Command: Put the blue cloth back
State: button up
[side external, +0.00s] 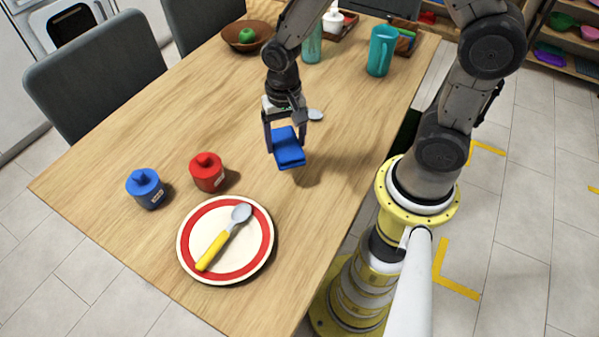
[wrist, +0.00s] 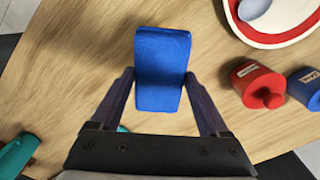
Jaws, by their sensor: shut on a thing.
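The blue cloth (side external: 288,149) is a folded pad between the fingers of my gripper (side external: 285,138). In the side external view my gripper points down over the middle of the wooden table, shut on the cloth. The cloth seems to be held a little above the tabletop, with a shadow beside it. In the wrist view the blue cloth (wrist: 162,68) lies between the two dark fingers of my gripper (wrist: 160,82) and reaches out beyond their tips.
A red-rimmed plate (side external: 187,250) with a spoon (side external: 222,238), a red pot (side external: 208,172) and a blue pot (side external: 146,188) stand nearer the camera. A teal pitcher (side external: 381,50), a bowl (side external: 232,45) and a wooden tray (side external: 345,30) are at the back. Chairs line the left edge.

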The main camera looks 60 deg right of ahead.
jog(key=s+a+n, duration=0.5)
jog(key=s+n, duration=0.3)
jog(key=shift+n, duration=0.3)
jog(key=shift+w+f, duration=0.15)
jog(key=shift+f, duration=3.7)
jog(key=shift+f, duration=0.15)
jog(key=o, duration=1.2)
jog(key=shift+c, duration=0.2)
